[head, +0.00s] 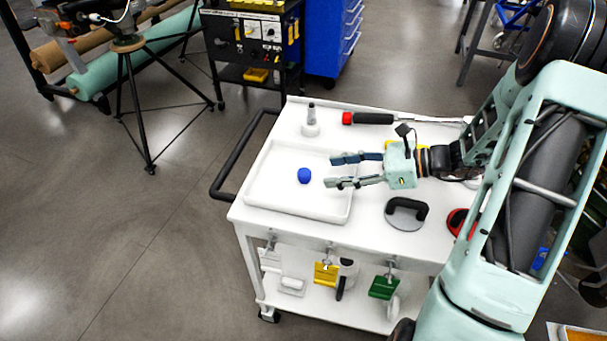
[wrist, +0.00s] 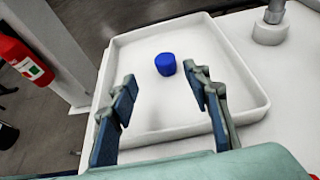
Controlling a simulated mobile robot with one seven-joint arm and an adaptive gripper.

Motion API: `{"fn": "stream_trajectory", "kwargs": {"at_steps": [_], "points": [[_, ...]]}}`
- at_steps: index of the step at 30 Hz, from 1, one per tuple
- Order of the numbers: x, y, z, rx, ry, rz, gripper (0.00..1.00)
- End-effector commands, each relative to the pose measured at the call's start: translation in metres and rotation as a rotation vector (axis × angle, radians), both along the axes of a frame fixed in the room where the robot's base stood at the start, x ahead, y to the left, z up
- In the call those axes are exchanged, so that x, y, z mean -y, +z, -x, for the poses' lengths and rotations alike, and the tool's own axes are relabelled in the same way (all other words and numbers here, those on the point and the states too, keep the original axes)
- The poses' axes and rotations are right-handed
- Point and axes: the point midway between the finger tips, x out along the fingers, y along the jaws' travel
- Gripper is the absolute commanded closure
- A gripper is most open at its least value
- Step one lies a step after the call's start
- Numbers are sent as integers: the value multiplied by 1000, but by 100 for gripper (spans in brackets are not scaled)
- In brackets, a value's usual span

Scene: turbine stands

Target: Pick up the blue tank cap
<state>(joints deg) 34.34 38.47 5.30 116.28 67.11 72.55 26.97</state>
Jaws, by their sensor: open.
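The blue tank cap (head: 305,176) lies in a shallow white tray (head: 262,205) on the white cart top. In the wrist view the cap (wrist: 166,64) is in the tray (wrist: 246,112), beyond the fingertips and a little left of the right finger. My gripper (head: 336,171) reaches in from the right, over the tray's right part. Its two fingers are spread, with nothing between them, and the cap is just left of the tips. In the wrist view the open gripper (wrist: 160,84) frames the cap from below. The cap shows clear of both fingers.
A white-based metal post (head: 311,125) stands behind the tray. A red-and-black tool (head: 372,118) lies at the back edge. A black-handled grey disc (head: 405,213) sits right of the tray. The cart's black handle (head: 228,170) is at left. A red extinguisher (wrist: 24,60) shows at wrist-view left.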

Motion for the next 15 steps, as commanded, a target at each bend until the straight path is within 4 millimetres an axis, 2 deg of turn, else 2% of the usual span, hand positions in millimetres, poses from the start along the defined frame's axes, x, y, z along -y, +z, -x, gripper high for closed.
{"fn": "stream_trajectory", "kwargs": {"at_steps": [6,15], "points": [[-32,-14,-9,0,4,2,56],[-55,-25,-22,1,4,3,56]]}}
